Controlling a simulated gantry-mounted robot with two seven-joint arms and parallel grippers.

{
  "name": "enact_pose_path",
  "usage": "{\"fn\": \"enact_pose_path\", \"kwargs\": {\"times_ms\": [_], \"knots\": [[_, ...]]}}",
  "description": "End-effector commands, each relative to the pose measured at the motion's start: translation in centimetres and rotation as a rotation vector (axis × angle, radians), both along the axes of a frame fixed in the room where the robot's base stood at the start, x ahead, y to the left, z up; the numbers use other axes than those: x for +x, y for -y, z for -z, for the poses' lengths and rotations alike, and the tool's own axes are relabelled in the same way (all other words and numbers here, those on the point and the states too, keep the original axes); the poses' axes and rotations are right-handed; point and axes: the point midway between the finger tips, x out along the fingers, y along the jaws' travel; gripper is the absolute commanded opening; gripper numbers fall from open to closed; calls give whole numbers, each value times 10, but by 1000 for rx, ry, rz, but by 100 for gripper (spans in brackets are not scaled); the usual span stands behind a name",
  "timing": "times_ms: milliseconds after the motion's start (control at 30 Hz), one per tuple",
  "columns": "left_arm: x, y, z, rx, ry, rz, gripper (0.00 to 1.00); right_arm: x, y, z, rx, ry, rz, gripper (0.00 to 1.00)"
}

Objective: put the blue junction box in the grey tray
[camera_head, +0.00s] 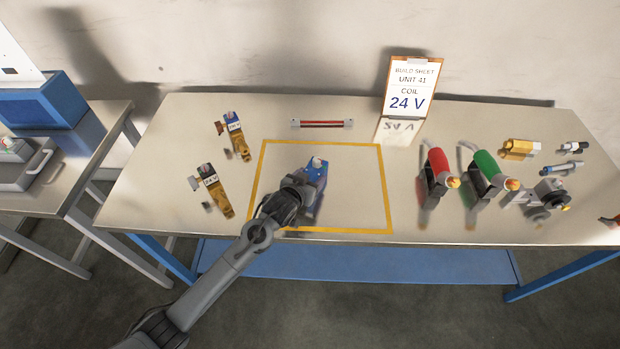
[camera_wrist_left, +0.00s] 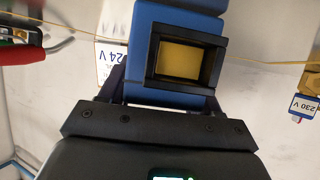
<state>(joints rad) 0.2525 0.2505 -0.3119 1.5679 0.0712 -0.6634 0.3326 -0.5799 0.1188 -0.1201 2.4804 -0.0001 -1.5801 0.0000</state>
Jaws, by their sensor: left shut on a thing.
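The blue junction box (camera_head: 316,171) is inside the yellow-taped square on the workbench, at the end of my left arm. My left gripper (camera_head: 300,192) is shut on it; the wrist hides part of the box and the fingertips. In the left wrist view the blue box (camera_wrist_left: 138,45) fills the space between the fingers, with a dark square frame around a yellowish face. I cannot tell whether the box touches the bench. A grey tray (camera_head: 42,165) with a light handle is on the side table at the far left, partly cut off. My right gripper is not in view.
A red-and-grey bar (camera_head: 321,124) and the 24 V build sheet (camera_head: 408,88) are behind. Red (camera_head: 437,163) and green (camera_head: 486,165) tools stand right. A blue bin (camera_head: 45,103) is behind the tray; a gap separates the tables.

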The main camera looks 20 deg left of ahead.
Motion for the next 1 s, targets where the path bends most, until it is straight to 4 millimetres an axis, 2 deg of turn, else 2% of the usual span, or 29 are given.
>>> {"fn": "enact_pose_path", "kwargs": {"times_ms": [300, 333, 500, 867, 1000], "knots": [[0, 0, 1, -1, 2, 0, 25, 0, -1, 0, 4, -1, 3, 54], [0, 0, 3, -1, 1, 0, 64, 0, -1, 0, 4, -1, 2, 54], [0, 0, 2, -1, 1, 0, 88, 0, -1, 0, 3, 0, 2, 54], [0, 0, -2, 0, 2, 0, 88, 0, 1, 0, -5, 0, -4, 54], [-11, 0, -7, 0, 1, 0, 88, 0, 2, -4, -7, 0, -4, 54]]}}
